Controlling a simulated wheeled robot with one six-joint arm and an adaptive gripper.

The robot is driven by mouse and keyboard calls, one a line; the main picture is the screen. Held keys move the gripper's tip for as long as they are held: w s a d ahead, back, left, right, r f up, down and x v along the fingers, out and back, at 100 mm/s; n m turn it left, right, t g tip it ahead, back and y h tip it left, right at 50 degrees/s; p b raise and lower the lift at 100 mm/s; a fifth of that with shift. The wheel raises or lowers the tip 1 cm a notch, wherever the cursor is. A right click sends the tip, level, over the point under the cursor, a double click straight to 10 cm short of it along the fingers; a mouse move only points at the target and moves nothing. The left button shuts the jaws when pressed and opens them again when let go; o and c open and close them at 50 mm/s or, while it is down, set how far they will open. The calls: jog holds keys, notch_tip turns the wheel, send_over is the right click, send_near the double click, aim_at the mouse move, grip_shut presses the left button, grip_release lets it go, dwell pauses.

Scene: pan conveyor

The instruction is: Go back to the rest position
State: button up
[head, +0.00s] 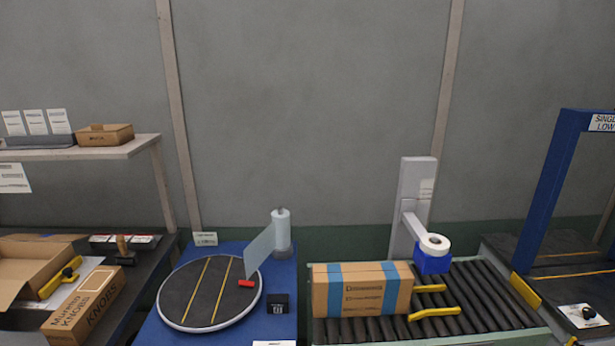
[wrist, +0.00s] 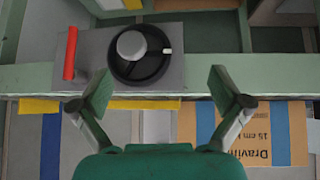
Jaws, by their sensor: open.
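My gripper (wrist: 160,93) shows in the wrist view, with its two green-padded fingers spread wide apart. Nothing is held between them. Behind the fingertips is a grey plate with a round black knob (wrist: 140,55) and a red handle (wrist: 71,53), on a green rail (wrist: 285,76). Whether the fingers touch any of this cannot be told, but no contact shows. My gripper and arm are not in the head view.
In the head view a taped carton (head: 343,290) sits on the roller conveyor (head: 484,296), beside yellow guides and a label dispenser (head: 433,264). Left of it are a round turntable (head: 190,300) and a film roll (head: 281,229). A blue frame (head: 559,170) stands right.

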jog(key=s+a+f+t, duration=0.15)
jog(key=s+a, duration=0.25)
jog(key=s, duration=0.5)
jog(key=s+a+f+t, duration=0.1)
jog(key=s+a+f, duration=0.15)
jog(key=s, duration=0.65)
jog(key=s+a+f+t, duration=0.1)
jog(key=s+a+f, duration=0.1)
jog(key=s+a, duration=0.5)
jog(key=s+a+r+t, duration=0.1)
jog(key=s+r, duration=0.8)
jog(key=s, duration=0.3)
jog(key=s+a+r+t, duration=0.1)
jog(key=s+r+t, duration=0.1)
jog(key=s+r, duration=0.8)
jog(key=shift+s+r+n+y, duration=0.15)
jog(key=shift+s+n+y, duration=0.2)
jog(key=shift+s, duration=0.5)
